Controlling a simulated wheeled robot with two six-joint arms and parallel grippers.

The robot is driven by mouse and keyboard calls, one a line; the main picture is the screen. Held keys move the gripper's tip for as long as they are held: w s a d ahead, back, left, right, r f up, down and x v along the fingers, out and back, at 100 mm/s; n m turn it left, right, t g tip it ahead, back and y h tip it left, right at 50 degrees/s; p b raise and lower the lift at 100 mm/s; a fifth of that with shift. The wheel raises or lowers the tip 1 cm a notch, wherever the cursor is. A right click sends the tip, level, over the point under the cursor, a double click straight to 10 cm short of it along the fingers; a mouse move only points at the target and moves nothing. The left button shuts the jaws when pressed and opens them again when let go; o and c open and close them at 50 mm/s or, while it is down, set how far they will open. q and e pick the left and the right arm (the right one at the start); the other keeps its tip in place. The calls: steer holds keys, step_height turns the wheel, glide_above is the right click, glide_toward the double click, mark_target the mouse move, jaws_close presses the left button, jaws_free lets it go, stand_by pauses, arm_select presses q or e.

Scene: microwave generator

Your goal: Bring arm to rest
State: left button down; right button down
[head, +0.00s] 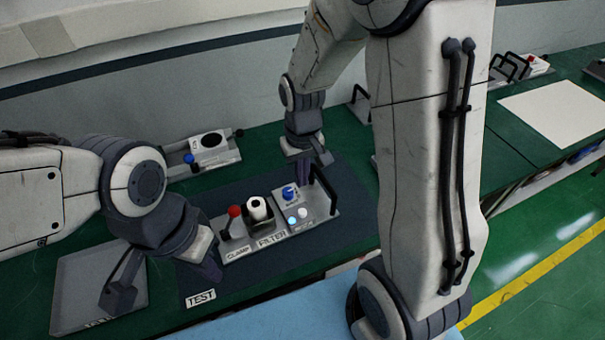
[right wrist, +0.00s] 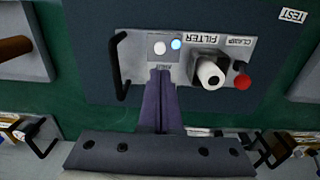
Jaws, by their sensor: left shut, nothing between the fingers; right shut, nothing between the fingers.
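My right gripper (head: 303,172) is shut and empty. It points down just behind the grey panel (head: 328,214) marked CLAMP and FILTER. In the right wrist view its fingers (right wrist: 160,85) lie over the panel's edge beside two round buttons; I cannot tell whether they touch it. The blue knob (head: 289,192) shows in the head view. A white cylinder (head: 257,208) and a red-topped lever (head: 234,211) stand on the panel. My left gripper (head: 206,270) is shut and empty, low over the dark mat, left of the panel and near the TEST label (head: 201,299).
A second unit with a blue knob (head: 213,153) stands at the back, and a white sheet (head: 553,110) lies at the right. The dark mat (head: 300,258) is bare in front of the panel.

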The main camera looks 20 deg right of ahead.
steer(key=shift+r, duration=0.5)
steer(key=s+a+r+n+b, duration=0.1)
steer(key=s+a+n+b, duration=0.1)
steer(key=s+a, duration=0.4)
steer(key=s+a+r+n+y+b, duration=0.1)
steer(key=s+a+n, duration=0.3)
steer(key=s, duration=0.8)
steer(key=shift+s+a+r+n+b, duration=0.35)
steer(key=shift+a+r+b, duration=0.3)
steer(key=shift+a, duration=0.4)
steer(key=shift+w, duration=0.1)
